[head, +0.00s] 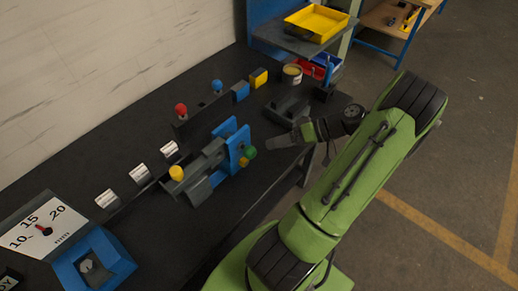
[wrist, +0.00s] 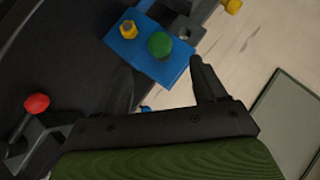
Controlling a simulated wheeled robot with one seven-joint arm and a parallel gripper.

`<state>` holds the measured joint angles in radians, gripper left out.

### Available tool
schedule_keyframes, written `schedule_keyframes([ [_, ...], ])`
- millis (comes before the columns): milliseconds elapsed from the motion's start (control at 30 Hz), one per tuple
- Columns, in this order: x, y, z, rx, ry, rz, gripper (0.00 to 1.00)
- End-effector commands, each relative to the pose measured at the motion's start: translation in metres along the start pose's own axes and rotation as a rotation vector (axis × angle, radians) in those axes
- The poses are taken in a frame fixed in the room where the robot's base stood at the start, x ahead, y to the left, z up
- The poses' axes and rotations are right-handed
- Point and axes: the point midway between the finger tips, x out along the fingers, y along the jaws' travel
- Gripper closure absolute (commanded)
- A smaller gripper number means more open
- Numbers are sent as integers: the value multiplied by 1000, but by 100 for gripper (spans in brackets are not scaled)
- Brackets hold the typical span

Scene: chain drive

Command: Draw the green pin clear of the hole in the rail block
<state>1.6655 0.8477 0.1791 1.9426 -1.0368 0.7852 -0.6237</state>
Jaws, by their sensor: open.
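The green pin (head: 250,152) shows as a round green head on the front face of a blue upright block (head: 238,146). In the wrist view the green pin (wrist: 159,44) sits on the blue block face (wrist: 150,64), beside a yellow knob (wrist: 128,29). Its shank and the hole are hidden. My gripper (head: 268,145) is close to the right of the pin in the head view, apart from it. In the wrist view my gripper (wrist: 164,80) is open and empty, with the pin head beyond the fingertips.
Grey rail parts (head: 207,160) and a yellow knob (head: 177,173) lie left of the blue block. A red knob (head: 181,109) stands behind. A dark grey fixture (head: 288,108) and a round tin (head: 292,74) stand to the right. Bare dark bench (head: 215,220) lies in front.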

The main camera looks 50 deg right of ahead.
Motion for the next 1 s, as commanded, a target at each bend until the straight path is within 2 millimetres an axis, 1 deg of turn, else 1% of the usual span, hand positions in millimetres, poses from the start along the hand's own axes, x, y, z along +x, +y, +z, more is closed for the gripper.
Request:
schedule_keyframes([
  [33, 13, 0, 2, 0, -5, -3, 29],
  [200, 51, 0, 1, 1, -3, -3, 29],
  [333, 73, 0, 1, 1, -2, -2, 29],
  [400, 81, 0, 0, 0, -2, 0, 29],
  [500, 86, 0, 0, 0, -1, 1, 29],
  [733, 87, 0, 0, 0, -1, 2, 29],
  [1000, 86, 0, 0, 0, -1, 2, 70],
])
